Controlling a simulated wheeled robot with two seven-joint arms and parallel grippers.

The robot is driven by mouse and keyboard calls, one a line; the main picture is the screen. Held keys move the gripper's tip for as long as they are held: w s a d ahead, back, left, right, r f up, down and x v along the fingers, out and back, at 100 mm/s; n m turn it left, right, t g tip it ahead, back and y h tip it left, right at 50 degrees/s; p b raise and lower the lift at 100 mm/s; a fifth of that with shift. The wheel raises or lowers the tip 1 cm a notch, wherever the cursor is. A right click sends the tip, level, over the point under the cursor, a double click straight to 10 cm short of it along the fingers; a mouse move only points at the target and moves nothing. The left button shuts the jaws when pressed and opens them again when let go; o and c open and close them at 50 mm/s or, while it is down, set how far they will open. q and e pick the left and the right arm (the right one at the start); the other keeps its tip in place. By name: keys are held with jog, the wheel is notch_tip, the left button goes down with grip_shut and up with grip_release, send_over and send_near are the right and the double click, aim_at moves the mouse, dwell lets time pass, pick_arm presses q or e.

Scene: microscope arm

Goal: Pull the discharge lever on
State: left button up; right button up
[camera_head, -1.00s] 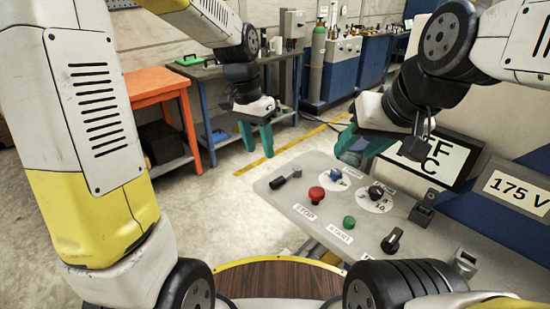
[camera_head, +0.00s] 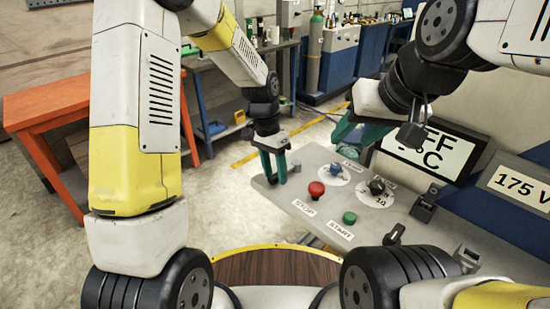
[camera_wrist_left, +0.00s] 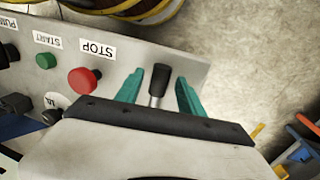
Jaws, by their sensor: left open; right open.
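The discharge lever (camera_wrist_left: 158,84), with a dark grip on a grey metal stem, is at the end of the control panel (camera_head: 270,190) beside the red STOP button (camera_head: 316,189). My left gripper (camera_head: 274,176) is open at that panel end and largely hides the lever in the head view. In the left wrist view, its teal fingers (camera_wrist_left: 160,78) stand on either side of the lever, with visible gaps. My right gripper (camera_head: 355,142) is open and empty above the panel's far edge, by the display screen (camera_head: 435,150).
The panel also bears a green START button (camera_head: 349,218), a blue knob (camera_head: 336,168) and a black dial (camera_head: 377,187). A 175 V display (camera_head: 520,185) stands at the right. An orange table (camera_head: 60,105) is at the left. Open floor lies left of the panel.

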pick_arm(q)
jog(key=shift+f, duration=0.1)
grip_shut()
dwell(1.4)
